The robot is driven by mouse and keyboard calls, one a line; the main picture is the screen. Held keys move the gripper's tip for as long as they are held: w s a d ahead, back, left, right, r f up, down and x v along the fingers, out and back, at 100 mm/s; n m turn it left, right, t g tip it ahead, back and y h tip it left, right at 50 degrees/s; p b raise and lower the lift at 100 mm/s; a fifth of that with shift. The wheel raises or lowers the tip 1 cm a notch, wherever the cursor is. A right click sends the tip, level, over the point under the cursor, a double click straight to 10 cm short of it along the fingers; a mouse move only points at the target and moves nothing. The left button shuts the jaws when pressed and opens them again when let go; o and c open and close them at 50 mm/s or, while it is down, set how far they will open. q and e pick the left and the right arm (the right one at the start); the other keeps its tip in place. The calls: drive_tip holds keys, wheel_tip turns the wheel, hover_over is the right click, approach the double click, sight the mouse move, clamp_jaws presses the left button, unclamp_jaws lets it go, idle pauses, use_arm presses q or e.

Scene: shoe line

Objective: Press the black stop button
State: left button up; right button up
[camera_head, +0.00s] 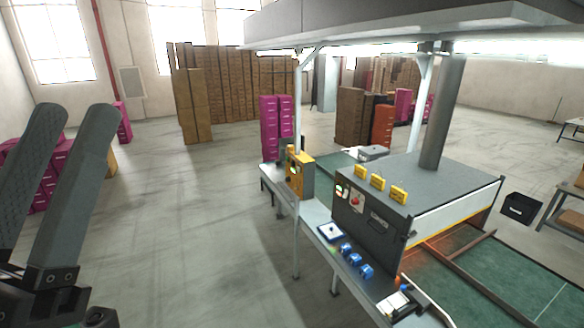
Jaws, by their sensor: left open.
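My left gripper (73,118) fills the left edge of the head view, with its two long dark fingers open, raised and empty. It is far to the left of the machine, touching nothing. The grey machine (378,232) stands at the right, with a small red control and other small controls on its front left face. A yellow control box (300,172) is mounted beside it, with small marks on its face. I cannot make out which control is the black stop button at this size. My right gripper is not in view.
A green conveyor belt (520,282) runs on the right. Pink boxes (268,128) stand behind the line. The floor (190,215) between gripper and machine is clear.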

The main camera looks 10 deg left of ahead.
use_arm(q)
clamp_jaws()
idle(1.8)
